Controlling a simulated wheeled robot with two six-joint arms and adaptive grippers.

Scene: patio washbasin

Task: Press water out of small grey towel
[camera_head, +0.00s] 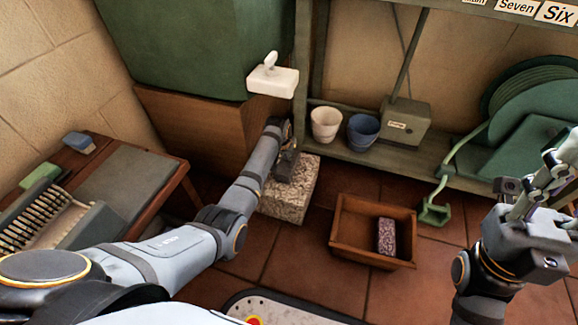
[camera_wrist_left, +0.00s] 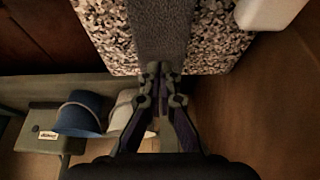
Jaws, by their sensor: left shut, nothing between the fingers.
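A speckled stone block (camera_head: 292,195) stands on the tiled floor, and it fills the top of the left wrist view (camera_wrist_left: 105,35). The grey towel (camera_wrist_left: 160,35) lies as a dark strip across the block. My left gripper (camera_wrist_left: 160,75) is shut and empty, with its fingertips at the near end of the towel. Whether they touch it is hard to tell. In the head view my left gripper (camera_head: 285,165) is over the block and hides much of the towel. My right gripper (camera_head: 545,175) is at the right edge, away from the block, partly cut off.
A wooden tray (camera_head: 345,215) with a dark speckled brush-like block (camera_head: 387,236) stands right of the stone block. A white pot (camera_head: 325,123) and blue pot (camera_head: 363,131) stand on the low shelf behind. A white fixture (camera_head: 272,80) juts out above. A wooden bench (camera_head: 125,190) is left.

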